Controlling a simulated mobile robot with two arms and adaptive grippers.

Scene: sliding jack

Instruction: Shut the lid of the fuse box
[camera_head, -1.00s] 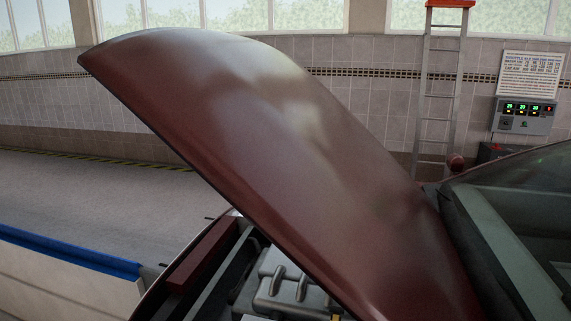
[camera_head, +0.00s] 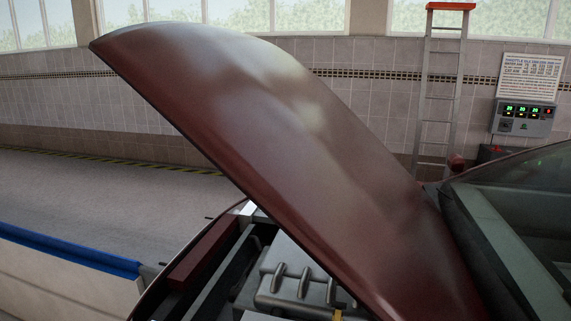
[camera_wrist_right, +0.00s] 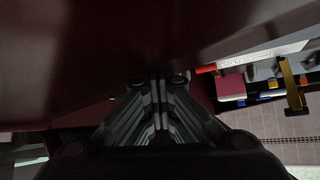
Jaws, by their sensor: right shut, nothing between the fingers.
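I cannot pick out the fuse box or its lid for certain in either view. In the head view, the raised dark red hood (camera_head: 290,150) covers much of the engine bay. A grey ribbed cover (camera_head: 300,285) shows below the hood's edge, with a small yellow piece (camera_head: 338,314) beside it. In the right wrist view, my right gripper (camera_wrist_right: 160,80) is shut and empty. Its fingertips are close to a dark red surface (camera_wrist_right: 90,50); I cannot tell whether they touch it. My left gripper is in neither view.
The car's windshield (camera_head: 525,210) is at the right. A ladder (camera_head: 437,90) and a lit control panel (camera_head: 524,116) stand by the tiled wall. A blue-edged white barrier (camera_head: 70,255) is at lower left. A yellow bracket-like part (camera_wrist_right: 292,88) shows in the wrist view.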

